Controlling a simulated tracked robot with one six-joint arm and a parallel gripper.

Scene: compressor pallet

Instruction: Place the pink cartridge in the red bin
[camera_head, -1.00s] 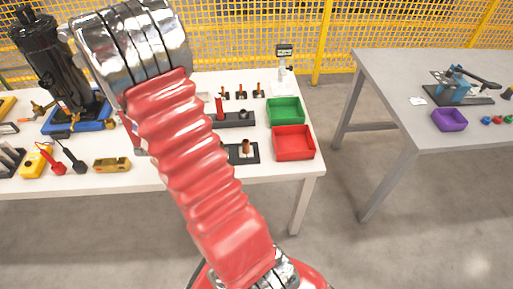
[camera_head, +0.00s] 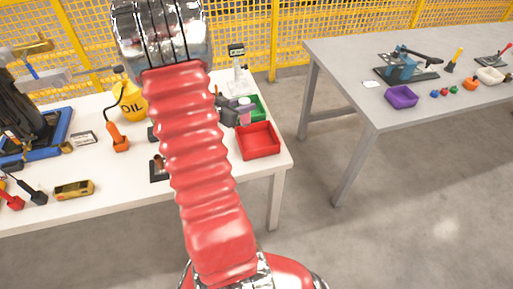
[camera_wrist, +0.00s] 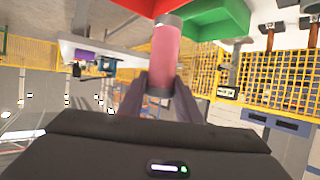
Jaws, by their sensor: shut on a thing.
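The pink cartridge (camera_head: 245,112) has grey ends and is held by my gripper (camera_head: 236,113). The wrist view shows the cartridge (camera_wrist: 164,58) between the two dark fingers of my gripper (camera_wrist: 160,92). In the head view, the cartridge appears over the green bin, just behind the red bin (camera_head: 258,143); its exact height is hard to tell. The red bin looks empty and sits at the right front corner of the white table. Part of it shows at the top of the wrist view (camera_wrist: 135,6).
The green bin (camera_head: 262,104) stands directly behind the red bin. A white stand with a display (camera_head: 238,75) is behind them. A yellow oil can (camera_head: 131,103) is further left. A grey table (camera_head: 340,62) with a purple bin (camera_head: 402,97) is on the right, across a gap.

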